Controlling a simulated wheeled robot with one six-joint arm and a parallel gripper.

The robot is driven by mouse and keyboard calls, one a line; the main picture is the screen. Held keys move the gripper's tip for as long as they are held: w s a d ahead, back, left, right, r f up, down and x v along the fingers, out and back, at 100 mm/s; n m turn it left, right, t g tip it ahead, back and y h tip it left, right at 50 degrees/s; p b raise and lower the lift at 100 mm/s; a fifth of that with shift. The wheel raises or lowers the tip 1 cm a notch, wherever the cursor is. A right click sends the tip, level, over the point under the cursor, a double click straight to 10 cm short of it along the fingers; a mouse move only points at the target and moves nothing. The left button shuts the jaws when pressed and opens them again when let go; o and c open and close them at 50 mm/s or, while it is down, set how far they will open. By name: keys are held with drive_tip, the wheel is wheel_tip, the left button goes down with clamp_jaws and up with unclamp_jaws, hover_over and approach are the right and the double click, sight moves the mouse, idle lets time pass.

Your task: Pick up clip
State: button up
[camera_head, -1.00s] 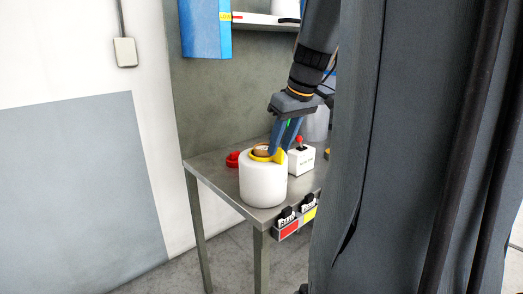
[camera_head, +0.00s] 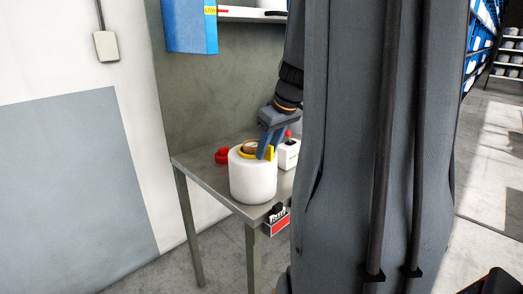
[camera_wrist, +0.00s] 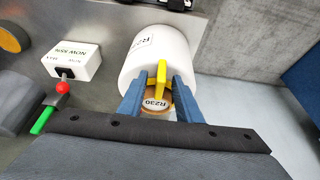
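A yellow clip (camera_wrist: 161,74) sits at the top of a white yarn bobbin (camera_head: 253,181), by its brown core labelled R230 (camera_wrist: 156,102). The bobbin stands upright on a metal table. My gripper (camera_wrist: 160,84) has two blue fingers, pointing down at the bobbin top. In the wrist view the fingers are on either side of the clip's upright tab, with small gaps visible. In the head view the clip (camera_head: 270,153) shows at the fingertips. Whether the fingers touch the core is unclear.
A white box with a red-knobbed lever (camera_wrist: 72,65) stands beside the bobbin. A red object (camera_head: 222,155) lies behind it on the metal table (camera_head: 205,175). A small red tray (camera_head: 277,222) hangs at the front edge. A blue box (camera_head: 190,25) is mounted above.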

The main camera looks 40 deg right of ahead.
clamp_jaws()
drive_tip(key=shift+r, duration=0.1)
wheel_tip(320, 180, up, 10)
drive_tip(key=shift+f+b, duration=0.1)
drive_tip(key=shift+b, duration=0.95)
